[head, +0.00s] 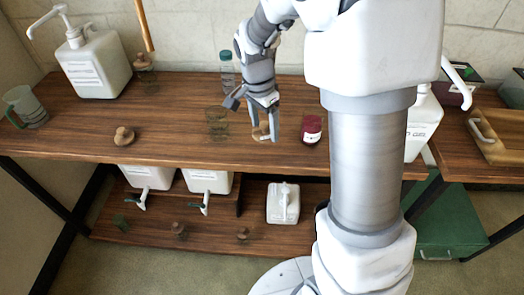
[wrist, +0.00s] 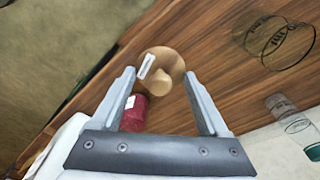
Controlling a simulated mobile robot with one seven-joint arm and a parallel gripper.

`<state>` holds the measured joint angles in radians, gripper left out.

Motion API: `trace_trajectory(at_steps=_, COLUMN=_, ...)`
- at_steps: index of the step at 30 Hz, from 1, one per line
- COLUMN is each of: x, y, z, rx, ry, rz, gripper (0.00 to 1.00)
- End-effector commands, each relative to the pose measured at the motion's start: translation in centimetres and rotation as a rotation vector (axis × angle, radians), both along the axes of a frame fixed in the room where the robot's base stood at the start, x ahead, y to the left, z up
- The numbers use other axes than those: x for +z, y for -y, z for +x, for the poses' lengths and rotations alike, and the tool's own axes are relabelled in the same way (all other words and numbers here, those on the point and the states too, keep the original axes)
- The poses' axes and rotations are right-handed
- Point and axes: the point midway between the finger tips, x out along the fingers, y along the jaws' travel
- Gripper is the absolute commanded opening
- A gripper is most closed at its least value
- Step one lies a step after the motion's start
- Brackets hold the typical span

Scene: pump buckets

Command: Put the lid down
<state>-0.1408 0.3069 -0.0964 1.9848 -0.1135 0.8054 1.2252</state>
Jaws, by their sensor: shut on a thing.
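My gripper (head: 265,136) is over the front part of the wooden table (head: 180,130), pointing down. It is shut on a round wooden lid (head: 258,133), with the lid between its fingers. In the wrist view the lid (wrist: 163,63) is a brown disc with a knob and a small white label, lying beyond the fingertips of my gripper (wrist: 164,80). I cannot tell whether the lid touches the tabletop. An open glass jar (head: 217,122) stands just left of my gripper; its clear rim shows in the wrist view (wrist: 288,45).
A red labelled jar (head: 311,130) stands close on the right. Another wooden lid (head: 124,136) lies to the left. A lidded jar (head: 147,76), white pump bucket (head: 93,66), green-handled mug (head: 24,107) and bottle (head: 227,70) stand farther off. The tabletop between the left lid and the glass jar is clear.

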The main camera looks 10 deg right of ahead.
Motion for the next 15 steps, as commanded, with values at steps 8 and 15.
trace_trajectory(at_steps=8, x=-3.7, y=0.0, z=0.0, rx=0.000, ry=-0.002, rz=-0.001, gripper=0.25)
trace_trajectory(at_steps=15, x=-6.8, y=0.0, z=-0.1, rx=0.000, ry=-0.003, rz=0.000, gripper=0.25)
